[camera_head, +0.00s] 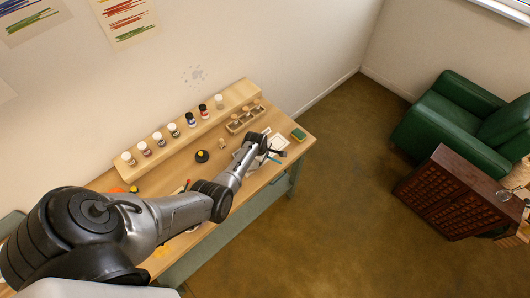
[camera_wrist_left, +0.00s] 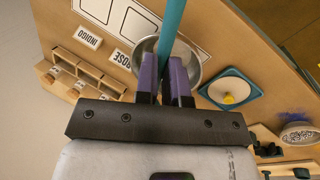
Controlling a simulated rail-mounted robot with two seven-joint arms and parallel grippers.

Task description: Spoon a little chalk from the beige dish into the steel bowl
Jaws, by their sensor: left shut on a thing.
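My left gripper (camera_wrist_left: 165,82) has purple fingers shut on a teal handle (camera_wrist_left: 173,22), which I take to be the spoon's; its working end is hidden. The steel bowl (camera_wrist_left: 190,58) shows behind the fingers in the left wrist view, partly covered by them; I cannot tell the gap between them. In the head view my left arm reaches over the worktable, its wrist near the table's right part. I cannot make out the beige dish or its chalk for certain. My right gripper is not in view.
Label cards, one reading ROSE (camera_wrist_left: 121,58), lie near a wooden rack (camera_wrist_left: 78,72). Jars (camera_head: 173,130) line a ledge. A green block (camera_head: 298,134) is at the table's right end.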

